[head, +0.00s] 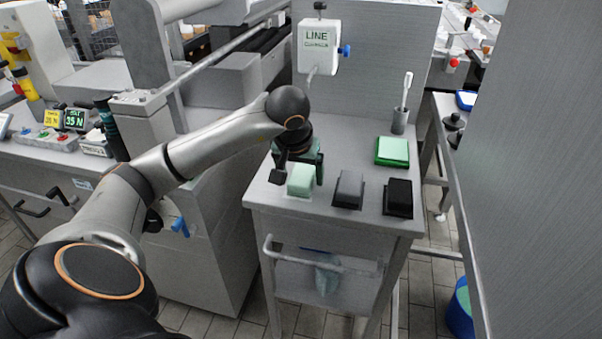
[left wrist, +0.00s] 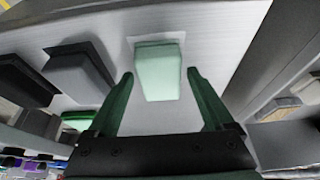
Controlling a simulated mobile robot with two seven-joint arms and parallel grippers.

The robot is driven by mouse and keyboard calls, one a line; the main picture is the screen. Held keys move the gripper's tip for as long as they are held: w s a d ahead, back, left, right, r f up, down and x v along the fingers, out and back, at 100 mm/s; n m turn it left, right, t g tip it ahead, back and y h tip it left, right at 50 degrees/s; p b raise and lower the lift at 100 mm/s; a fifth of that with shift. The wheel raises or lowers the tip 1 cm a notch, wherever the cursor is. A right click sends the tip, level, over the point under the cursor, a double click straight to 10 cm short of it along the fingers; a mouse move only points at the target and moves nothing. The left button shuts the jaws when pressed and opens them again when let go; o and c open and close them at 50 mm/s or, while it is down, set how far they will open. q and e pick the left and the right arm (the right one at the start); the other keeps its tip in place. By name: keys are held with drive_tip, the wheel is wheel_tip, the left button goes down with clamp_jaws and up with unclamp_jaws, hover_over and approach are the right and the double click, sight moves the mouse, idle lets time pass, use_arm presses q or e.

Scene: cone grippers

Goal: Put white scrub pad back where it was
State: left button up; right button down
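The white scrub pad (head: 300,180), pale with a greenish tint, rests on the grey cart top (head: 332,222) near its front left edge. It also shows in the left wrist view (left wrist: 158,72), on a slightly lighter patch. My left gripper (head: 303,170) is over the pad in the head view. In the left wrist view its two green fingers (left wrist: 160,75) are open, one on each side of the pad's near end, with small gaps visible. I cannot tell how far down the fingers reach along the pad. My right gripper is not in view.
A grey pad (head: 349,189) and a black pad (head: 398,197) sit in a row to the right. A green pad (head: 392,151) and a cup with a brush (head: 400,120) stand behind. A white dispenser (head: 318,45) hangs on the back panel. The cart's centre is clear.

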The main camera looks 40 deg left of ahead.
use_arm(q)
drive_tip(key=shift+o, duration=0.2)
drive_tip(key=shift+r, duration=0.1)
drive_tip(key=shift+r, duration=0.4)
drive_tip(key=p+v, duration=0.2)
drive_tip(key=v, duration=0.9)
drive_tip(key=shift+s+p, duration=0.25)
drive_tip(key=shift+p, duration=0.15)
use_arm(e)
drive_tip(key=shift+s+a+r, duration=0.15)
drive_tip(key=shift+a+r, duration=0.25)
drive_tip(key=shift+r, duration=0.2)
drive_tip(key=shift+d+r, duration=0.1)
